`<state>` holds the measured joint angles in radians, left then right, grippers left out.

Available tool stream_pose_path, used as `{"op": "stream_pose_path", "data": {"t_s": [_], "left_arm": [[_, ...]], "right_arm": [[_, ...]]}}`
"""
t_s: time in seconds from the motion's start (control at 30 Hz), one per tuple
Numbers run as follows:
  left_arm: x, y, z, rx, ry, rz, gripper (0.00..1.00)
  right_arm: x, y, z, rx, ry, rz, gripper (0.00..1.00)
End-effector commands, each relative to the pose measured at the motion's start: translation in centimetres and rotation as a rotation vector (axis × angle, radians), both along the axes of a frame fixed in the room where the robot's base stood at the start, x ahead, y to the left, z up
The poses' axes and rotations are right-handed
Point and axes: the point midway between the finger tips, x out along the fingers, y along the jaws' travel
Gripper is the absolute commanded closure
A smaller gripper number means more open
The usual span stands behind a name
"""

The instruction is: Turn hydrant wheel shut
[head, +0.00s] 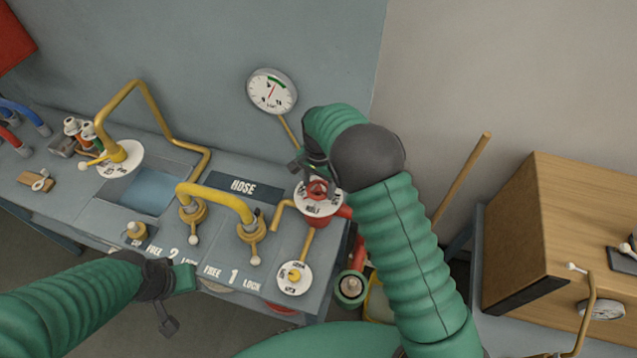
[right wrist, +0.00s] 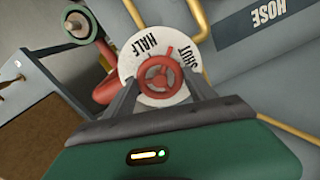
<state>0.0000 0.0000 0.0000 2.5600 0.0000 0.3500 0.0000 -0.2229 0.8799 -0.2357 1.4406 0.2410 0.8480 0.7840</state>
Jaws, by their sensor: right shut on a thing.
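The red hydrant wheel (head: 317,189) sits over a round white dial (head: 310,207) on a red pipe at the right end of the bench. In the right wrist view the wheel (right wrist: 160,73) is between the fingers of my right gripper (right wrist: 160,88). My left gripper (head: 180,300) is open and empty, low in front of the bench.
A gauge (head: 272,92) is on the wall above. A yellow hose pipe (head: 215,196) with brass valves stands left of the wheel, beside the HOSE label (head: 243,186). A small lower dial (head: 294,277) is near the bench edge. A wooden box (head: 555,230) stands at right.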

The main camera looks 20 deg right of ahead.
Motion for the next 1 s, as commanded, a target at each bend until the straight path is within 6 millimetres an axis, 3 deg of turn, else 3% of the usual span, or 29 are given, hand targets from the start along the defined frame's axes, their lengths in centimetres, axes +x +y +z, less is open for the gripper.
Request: {"op": "stream_pose_path", "data": {"t_s": [0.6,1.0], "left_arm": [[0.0,0.0,1.4,0.000,0.000,0.000,0.64],[0.0,0.0,1.8,0.000,0.000,0.000,0.64]], "right_arm": [[0.0,0.3,0.0,0.002,0.003,-0.536,0.76],[0.1,0.3,-0.1,0.002,0.002,-0.699,0.76]]}}
